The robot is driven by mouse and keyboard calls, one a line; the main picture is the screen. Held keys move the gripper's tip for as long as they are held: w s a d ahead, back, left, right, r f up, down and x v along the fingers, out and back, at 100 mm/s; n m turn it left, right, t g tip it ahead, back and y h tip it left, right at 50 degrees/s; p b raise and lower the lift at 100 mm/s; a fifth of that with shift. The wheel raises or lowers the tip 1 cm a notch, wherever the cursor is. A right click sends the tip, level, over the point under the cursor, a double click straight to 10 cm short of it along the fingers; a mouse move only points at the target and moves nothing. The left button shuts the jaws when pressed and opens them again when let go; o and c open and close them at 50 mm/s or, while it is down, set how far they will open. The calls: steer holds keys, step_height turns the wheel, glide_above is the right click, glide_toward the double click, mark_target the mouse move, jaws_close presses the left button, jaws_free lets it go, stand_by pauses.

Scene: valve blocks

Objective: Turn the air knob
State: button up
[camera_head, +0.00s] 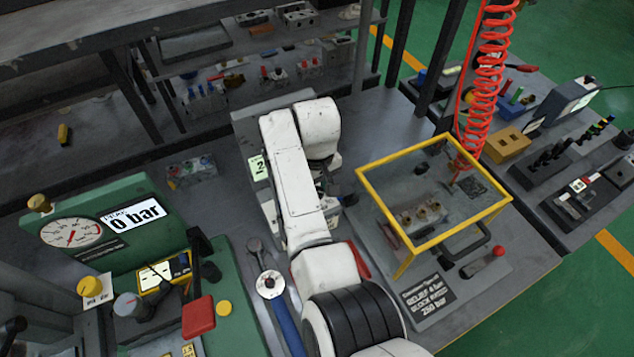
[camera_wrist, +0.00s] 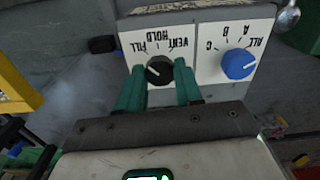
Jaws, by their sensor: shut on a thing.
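In the wrist view, a black knob (camera_wrist: 159,70) sits on a white panel (camera_wrist: 205,75) with upside-down labels FILL, HOLD and VENT around it. This appears to be the air knob. The two green fingers of my gripper (camera_wrist: 158,76) stand on either side of the knob and are shut on it. The knob's white pointer mark is small, so its exact setting is hard to tell. In the head view, my white arm hides the gripper and the knob.
A blue knob (camera_wrist: 238,64) marked ALL, A, B, C sits right of the black one. A yellow-framed clear guard (camera_head: 435,245) stands right of my arm, near a red coiled hose (camera_head: 490,80). At left, a display (camera_head: 133,214) reads 0 bar beside a round gauge (camera_head: 71,233).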

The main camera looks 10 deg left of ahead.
steer(key=shift+r+n, duration=0.1)
steer(key=shift+n, duration=0.2)
steer(key=o, duration=1)
steer(key=shift+o, duration=0.2)
step_height(320, 180, up, 11)
steer(key=b, duration=0.1)
steer(key=shift+f, duration=0.2)
